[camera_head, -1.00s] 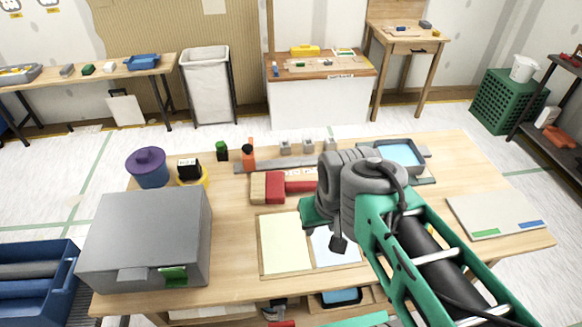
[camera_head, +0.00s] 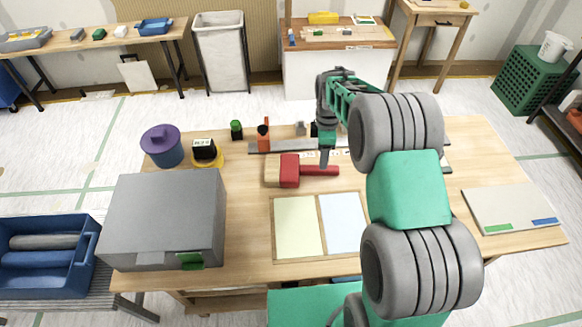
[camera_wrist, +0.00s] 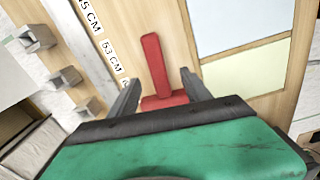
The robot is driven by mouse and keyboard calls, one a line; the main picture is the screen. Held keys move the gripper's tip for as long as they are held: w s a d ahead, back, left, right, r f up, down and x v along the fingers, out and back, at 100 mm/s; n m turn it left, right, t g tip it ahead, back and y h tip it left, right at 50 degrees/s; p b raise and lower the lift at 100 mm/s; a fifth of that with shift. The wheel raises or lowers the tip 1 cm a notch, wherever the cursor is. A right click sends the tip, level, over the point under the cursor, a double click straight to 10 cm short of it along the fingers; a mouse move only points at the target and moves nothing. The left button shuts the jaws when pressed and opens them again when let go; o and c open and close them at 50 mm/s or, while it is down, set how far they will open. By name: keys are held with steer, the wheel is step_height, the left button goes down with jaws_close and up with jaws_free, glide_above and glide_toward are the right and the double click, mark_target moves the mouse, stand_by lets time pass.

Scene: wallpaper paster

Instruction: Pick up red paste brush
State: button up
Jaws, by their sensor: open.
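The red paste brush (camera_head: 289,170) lies flat on the wooden table, with a red handle pointing right and a tan bristle end at left. In the wrist view its red handle (camera_wrist: 155,62) shows between and beyond the two fingers, and its wider red part is partly hidden by my gripper. My gripper (camera_head: 325,160) is above the handle in the head view. In the wrist view my gripper (camera_wrist: 158,88) is open, one finger to each side of the brush. I cannot tell how high the fingertips are above the table.
A grey ruler (camera_head: 290,145) lies behind the brush, with small grey blocks (camera_wrist: 37,38) beside it. A board with yellow and pale blue sheets (camera_head: 298,227) lies in front. A large grey box (camera_head: 165,220) stands at left. An orange bottle (camera_head: 264,135) stands behind the brush.

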mark_target(302, 170)
steer(key=f, duration=0.2)
steer(key=f+p, duration=0.1)
steer(key=f, duration=0.2)
steer(key=f+p, duration=0.1)
steer(key=f, duration=0.2)
steer(key=shift+w+a, duration=0.25)
steer(key=shift+w, duration=0.1)
steer(key=shift+r, duration=0.1)
jaws_close()
